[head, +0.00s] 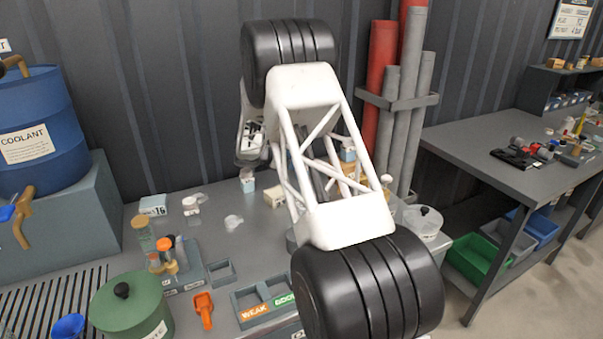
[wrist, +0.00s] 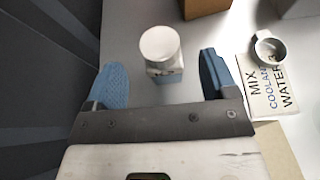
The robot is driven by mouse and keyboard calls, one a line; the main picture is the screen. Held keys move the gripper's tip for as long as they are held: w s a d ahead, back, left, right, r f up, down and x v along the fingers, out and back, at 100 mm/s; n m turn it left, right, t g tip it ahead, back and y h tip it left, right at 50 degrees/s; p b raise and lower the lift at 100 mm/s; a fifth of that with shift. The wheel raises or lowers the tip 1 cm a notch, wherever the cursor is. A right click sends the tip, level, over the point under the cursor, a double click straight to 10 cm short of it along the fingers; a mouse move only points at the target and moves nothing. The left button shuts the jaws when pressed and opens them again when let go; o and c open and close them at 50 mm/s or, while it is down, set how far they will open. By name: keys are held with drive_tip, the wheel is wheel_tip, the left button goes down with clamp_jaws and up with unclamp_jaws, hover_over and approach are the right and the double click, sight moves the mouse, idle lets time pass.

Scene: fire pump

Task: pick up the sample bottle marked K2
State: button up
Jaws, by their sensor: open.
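In the wrist view a small bottle (wrist: 163,55) with a round white cap and a pale label stands between and slightly beyond my fingertips. The mark on its label is too small to read. My gripper (wrist: 160,82) is open, its two blue fingers spread on either side with clear gaps to the bottle. I cannot read K2 on either. My arm hides much of the bench there.
A sign about mixing coolant and water (wrist: 275,85) with a small round cup (wrist: 268,46) lies right of my gripper. A brown box (wrist: 205,6) is beyond. The ribbed wall (wrist: 45,70) is close on the left. A green pot (head: 130,308) stands at the bench front.

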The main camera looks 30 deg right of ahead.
drive_tip(key=shift+f, duration=0.15)
drive_tip(key=shift+x, duration=2.5)
drive_tip(key=shift+c, duration=0.3)
drive_tip(key=c, duration=1)
drive_tip(key=shift+r, duration=0.3)
drive_tip(key=shift+r, duration=0.55)
wheel_tip(320, 180, up, 2)
drive_tip(key=shift+r, duration=0.1)
drive_tip(key=s+a, duration=0.2)
drive_tip(key=s, duration=0.5)
drive_tip(key=s+a+r, duration=0.1)
drive_tip(key=s+a, duration=0.2)
drive_tip(key=s, duration=0.5)
